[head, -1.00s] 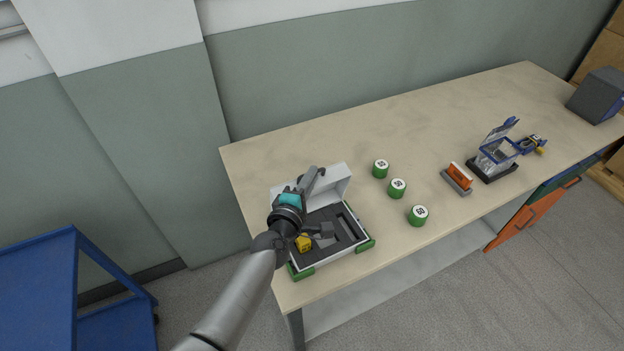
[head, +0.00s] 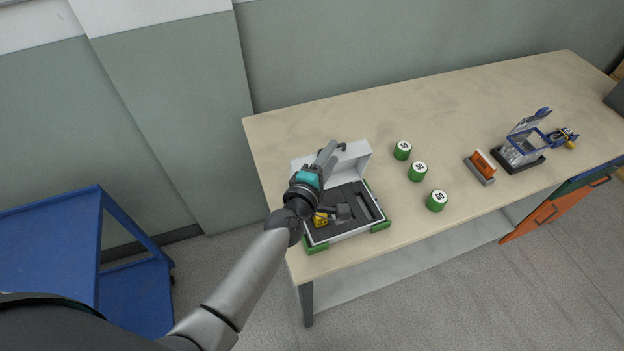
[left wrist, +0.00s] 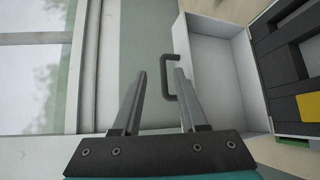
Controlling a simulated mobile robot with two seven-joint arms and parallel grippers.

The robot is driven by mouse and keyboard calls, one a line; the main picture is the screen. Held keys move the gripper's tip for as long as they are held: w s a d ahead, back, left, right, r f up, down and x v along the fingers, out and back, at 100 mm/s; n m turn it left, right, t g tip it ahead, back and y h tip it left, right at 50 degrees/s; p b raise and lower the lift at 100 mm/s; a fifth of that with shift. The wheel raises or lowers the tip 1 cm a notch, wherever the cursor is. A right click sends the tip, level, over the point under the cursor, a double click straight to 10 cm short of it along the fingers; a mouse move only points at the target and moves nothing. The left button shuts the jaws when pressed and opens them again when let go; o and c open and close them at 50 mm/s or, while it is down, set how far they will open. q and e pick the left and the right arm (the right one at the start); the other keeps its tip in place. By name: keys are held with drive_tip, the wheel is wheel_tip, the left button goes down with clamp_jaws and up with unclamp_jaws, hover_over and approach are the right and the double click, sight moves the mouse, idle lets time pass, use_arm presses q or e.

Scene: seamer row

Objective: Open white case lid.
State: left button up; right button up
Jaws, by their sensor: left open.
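The white case (head: 347,238) sits on the bench at its near left end, with green corners and dark foam inside. Its white lid (head: 357,160) stands raised at the back, so the case is open. In the left wrist view the lid's inner side (left wrist: 212,72) shows, with a dark handle (left wrist: 168,78) on its edge. My left gripper (head: 333,150) is open beside the lid's left part, hiding some of it. In the left wrist view the handle lies near the right fingertip; I cannot tell whether they touch. My right gripper is not in view.
A yellow block (head: 320,220) and a grey piece (head: 341,211) lie in the case. Several green cans, including one (head: 437,200), stand to the right. Beyond are an orange item in a holder (head: 481,166) and a blue-framed fixture (head: 520,150). A blue cart (head: 60,240) stands left.

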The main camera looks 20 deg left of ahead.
use_arm(q)
drive_tip(key=v, duration=1.3)
drive_tip(key=shift+s+r, duration=0.2)
drive_tip(key=shift+s, duration=0.1)
